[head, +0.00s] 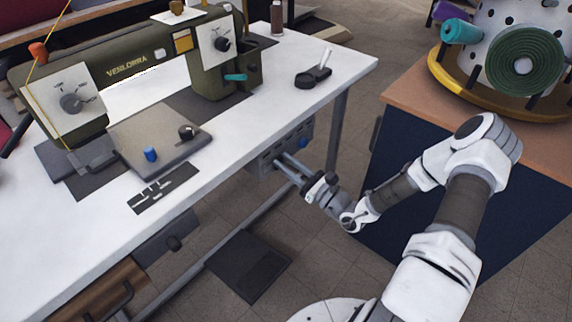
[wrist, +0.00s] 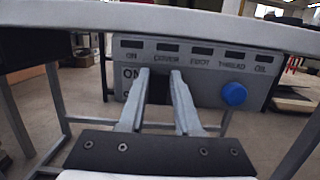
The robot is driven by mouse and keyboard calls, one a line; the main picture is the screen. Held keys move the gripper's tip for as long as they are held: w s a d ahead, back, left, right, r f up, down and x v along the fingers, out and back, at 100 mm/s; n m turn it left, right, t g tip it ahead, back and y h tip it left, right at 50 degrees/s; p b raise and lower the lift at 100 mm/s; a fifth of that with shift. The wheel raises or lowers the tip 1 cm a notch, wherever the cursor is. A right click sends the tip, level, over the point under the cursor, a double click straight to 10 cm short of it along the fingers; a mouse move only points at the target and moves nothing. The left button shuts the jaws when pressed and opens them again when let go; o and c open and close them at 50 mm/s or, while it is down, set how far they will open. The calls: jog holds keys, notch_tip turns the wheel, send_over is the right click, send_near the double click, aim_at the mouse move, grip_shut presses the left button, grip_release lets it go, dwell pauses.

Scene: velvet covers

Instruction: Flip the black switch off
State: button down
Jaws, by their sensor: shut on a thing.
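A grey control box (wrist: 205,100) is fixed under the front edge of the white table, and its side also shows in the head view (head: 262,165). Its face has an ON label on the left and a round blue knob (wrist: 234,94) on the right. The black switch (wrist: 158,90) shows as a dark patch between the fingers of my gripper (wrist: 160,76). The fingers are at the box face, on either side of the switch, and shut on it. In the head view my gripper (head: 287,163) reaches under the table edge. The switch's exact position is hidden by the fingers.
The white table (head: 250,112) lies just above my gripper and carries a sewing machine (head: 130,70). A table leg (head: 338,130) stands behind the box. A foot pedal (head: 247,264) is on the floor. A dark blue cabinet (head: 420,200) stands to the right.

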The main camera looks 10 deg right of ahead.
jog(key=shift+f, duration=0.1)
dwell(0.3)
jog(key=c, duration=0.6)
grip_release()
jog(key=shift+s+d, duration=0.1)
jog(key=p+v, duration=0.3)
jog(key=v, duration=1.4)
jog(key=shift+f, duration=0.45)
jog(key=shift+r+y, duration=0.1)
jog(key=shift+y, duration=0.2)
